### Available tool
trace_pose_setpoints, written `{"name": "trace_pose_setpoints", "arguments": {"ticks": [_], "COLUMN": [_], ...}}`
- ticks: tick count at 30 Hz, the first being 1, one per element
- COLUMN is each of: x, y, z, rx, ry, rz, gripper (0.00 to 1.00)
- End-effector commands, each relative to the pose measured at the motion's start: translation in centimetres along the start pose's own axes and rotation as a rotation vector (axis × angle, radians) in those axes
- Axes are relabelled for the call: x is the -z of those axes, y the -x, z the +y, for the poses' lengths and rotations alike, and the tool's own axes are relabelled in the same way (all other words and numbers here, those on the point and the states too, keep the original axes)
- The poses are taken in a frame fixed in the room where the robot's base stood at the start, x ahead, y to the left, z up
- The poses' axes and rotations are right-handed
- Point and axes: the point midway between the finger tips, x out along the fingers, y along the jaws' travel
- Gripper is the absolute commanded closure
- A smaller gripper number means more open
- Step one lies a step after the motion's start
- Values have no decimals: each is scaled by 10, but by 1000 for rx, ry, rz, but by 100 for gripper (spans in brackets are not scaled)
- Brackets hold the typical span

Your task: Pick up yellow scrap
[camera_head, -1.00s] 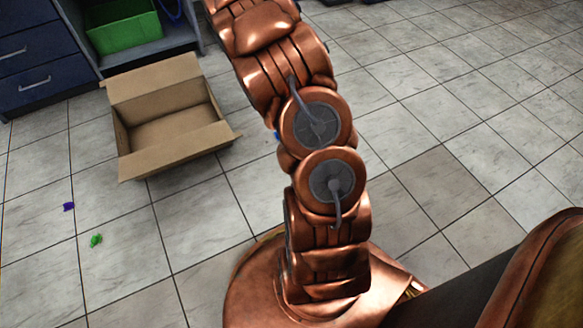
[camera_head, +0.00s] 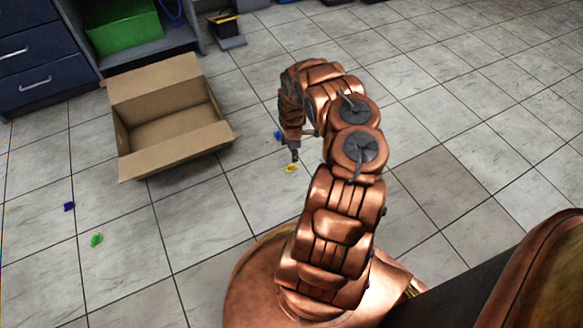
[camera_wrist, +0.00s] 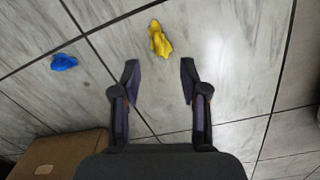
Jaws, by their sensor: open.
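The yellow scrap (camera_head: 291,168) is a small crumpled piece lying on the tiled floor. In the wrist view the yellow scrap (camera_wrist: 160,40) is at top centre, beyond the fingertips and roughly in line with the gap between them. My gripper (camera_wrist: 160,75) is open and empty, its two dark fingers spread apart. In the head view my gripper (camera_head: 294,155) points down near the yellow scrap; its height above the floor is hard to tell.
A blue scrap (camera_wrist: 64,62) lies left of the yellow one. An open cardboard box (camera_head: 170,118) stands on the floor to the left. Purple (camera_head: 69,206) and green (camera_head: 96,240) scraps lie at far left. A green bin (camera_head: 124,30) sits in a cabinet. Floor at right is clear.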

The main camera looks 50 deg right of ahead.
Motion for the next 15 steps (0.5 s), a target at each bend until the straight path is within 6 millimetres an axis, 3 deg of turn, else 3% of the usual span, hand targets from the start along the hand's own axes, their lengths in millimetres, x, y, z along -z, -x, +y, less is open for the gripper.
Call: {"name": "trace_pose_setpoints", "arguments": {"ticks": [15], "x": [10], "y": [-46], "z": [2], "rx": [-21], "ry": [31], "rz": [42], "gripper": [56]}}
